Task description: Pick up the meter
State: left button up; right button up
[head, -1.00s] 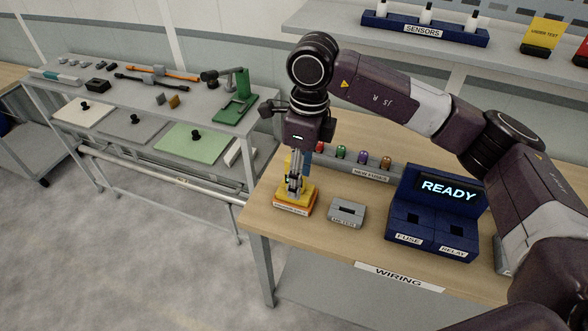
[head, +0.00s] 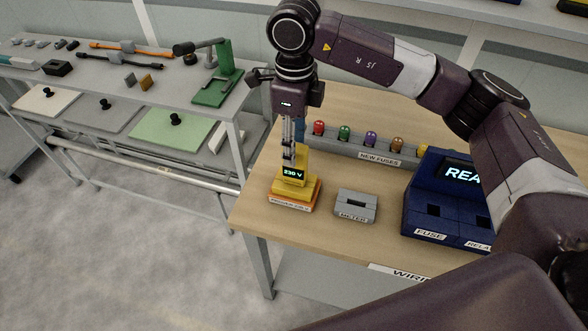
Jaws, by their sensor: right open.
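The yellow meter (head: 293,174) stands upright in a yellow-and-orange base unit (head: 312,194) near the table's left front corner. Its small dark display reads 230 V. My right gripper (head: 289,155) points down at the top of the meter. Its fingers are open, and their tips overlap the meter's upper left part in the picture; I cannot tell whether they touch it. A grey holder (head: 356,206) labelled METER sits just right of the base, with an empty slot. My left gripper is out of view.
A fuse rack (head: 380,155) with several coloured fuses stands behind the meter. A blue console (head: 428,205) with FUSE and relay sockets is to the right. Bare wood (head: 300,235) lies in front. A grey side table (head: 150,90) with tools stands left, across a gap.

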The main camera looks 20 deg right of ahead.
aim_at(295, 172)
notch_tip(295, 172, down, 6)
jog(key=shift+w+r+b, duration=0.1)
jog(key=shift+r+b, duration=0.1)
jog(key=shift+b, duration=0.2)
jog(key=shift+f+p, duration=0.35)
notch_tip(295, 172, down, 4)
jog(key=shift+d+r+p, duration=0.15)
jog(key=shift+r+p, duration=0.1)
jog(key=shift+p, duration=0.7)
jog(key=shift+w+f, duration=0.1)
jog(key=shift+f, duration=0.4)
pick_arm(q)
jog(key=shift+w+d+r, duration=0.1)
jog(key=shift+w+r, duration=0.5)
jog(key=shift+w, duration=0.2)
pick_arm(e)
grip_shut()
